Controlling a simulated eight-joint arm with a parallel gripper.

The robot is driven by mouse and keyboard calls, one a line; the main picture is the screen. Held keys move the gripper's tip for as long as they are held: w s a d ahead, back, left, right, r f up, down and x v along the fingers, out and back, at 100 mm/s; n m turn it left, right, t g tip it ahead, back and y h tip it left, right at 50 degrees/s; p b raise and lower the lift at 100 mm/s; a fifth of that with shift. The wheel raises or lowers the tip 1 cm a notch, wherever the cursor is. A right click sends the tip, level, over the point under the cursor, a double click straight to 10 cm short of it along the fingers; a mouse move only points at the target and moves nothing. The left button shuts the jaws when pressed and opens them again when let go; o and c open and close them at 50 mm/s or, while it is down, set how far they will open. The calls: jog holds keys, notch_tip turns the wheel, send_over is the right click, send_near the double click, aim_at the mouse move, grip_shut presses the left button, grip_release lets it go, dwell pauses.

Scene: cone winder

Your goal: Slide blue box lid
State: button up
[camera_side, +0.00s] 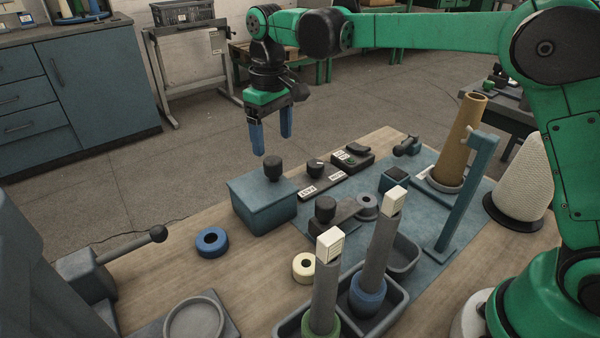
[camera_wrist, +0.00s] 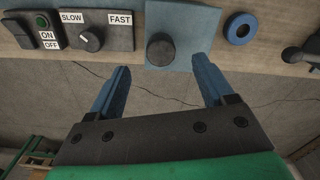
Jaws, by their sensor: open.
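The blue box (camera_side: 264,213) stands on the wooden table, with its blue lid (camera_side: 250,187) on top and a dark round knob (camera_side: 273,168) on the lid. My gripper (camera_side: 272,148) is open and empty, with blue fingers pointing down, above and behind the box in the side view. In the wrist view, the lid (camera_wrist: 185,18) and knob (camera_wrist: 161,49) show at the top centre, beyond the fingertips of my gripper (camera_wrist: 163,75). The knob lies roughly between the two fingers' lines, and nothing touches it.
A speed dial panel (camera_side: 322,177) and a switch box (camera_side: 352,158) sit right of the box. A blue ring (camera_side: 211,241) and a lever with a black knob (camera_side: 158,234) are at left. A tray (camera_side: 401,281) with upright spindles stands in front.

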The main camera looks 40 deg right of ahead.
aim_at(274, 160)
jog(key=shift+f, duration=2.85)
grip_shut()
